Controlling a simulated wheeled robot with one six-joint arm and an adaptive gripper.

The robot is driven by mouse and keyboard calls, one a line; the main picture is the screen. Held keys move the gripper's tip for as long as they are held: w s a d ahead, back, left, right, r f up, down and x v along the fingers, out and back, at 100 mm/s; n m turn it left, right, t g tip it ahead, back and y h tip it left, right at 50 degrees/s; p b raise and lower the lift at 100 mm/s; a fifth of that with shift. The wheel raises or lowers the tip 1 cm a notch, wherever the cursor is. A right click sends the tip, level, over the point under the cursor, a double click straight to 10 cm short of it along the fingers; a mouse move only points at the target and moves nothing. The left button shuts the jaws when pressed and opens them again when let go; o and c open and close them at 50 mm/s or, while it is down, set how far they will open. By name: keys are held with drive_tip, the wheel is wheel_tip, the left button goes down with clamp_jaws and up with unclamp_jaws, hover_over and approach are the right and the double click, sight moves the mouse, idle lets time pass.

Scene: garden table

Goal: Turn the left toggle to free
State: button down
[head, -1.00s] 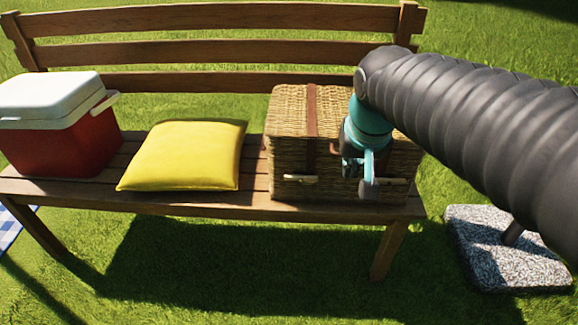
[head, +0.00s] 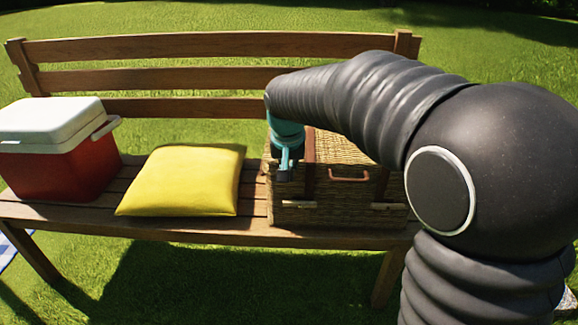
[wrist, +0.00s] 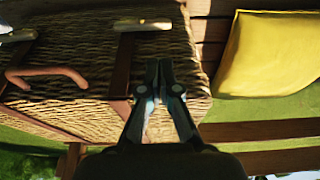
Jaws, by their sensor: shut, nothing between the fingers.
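The wicker basket (head: 345,198) stands on the bench with two leather straps and a pale toggle on each. The left toggle (head: 299,204) lies horizontally across the lower left strap; it also shows in the wrist view (wrist: 142,25). The right toggle (head: 388,206) also looks horizontal; part of it shows in the wrist view (wrist: 18,36). My gripper (head: 285,172) is shut and empty in front of the basket's left part, above and slightly left of the left toggle. In the wrist view its fingertips (wrist: 160,65) appear apart from that toggle.
A brown handle (head: 349,178) sits on the basket front between the straps. A yellow cushion (head: 185,180) lies left of the basket, and a red and white cooler (head: 60,150) stands at the far left. The bench (head: 150,228) has a slatted backrest behind them.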

sight(289, 202)
drive_tip(key=x, duration=0.6)
drive_tip(key=s+x, duration=0.1)
drive_tip(key=x, duration=0.2)
drive_tip(key=shift+a+f, duration=0.1)
drive_tip(key=shift+f, duration=0.1)
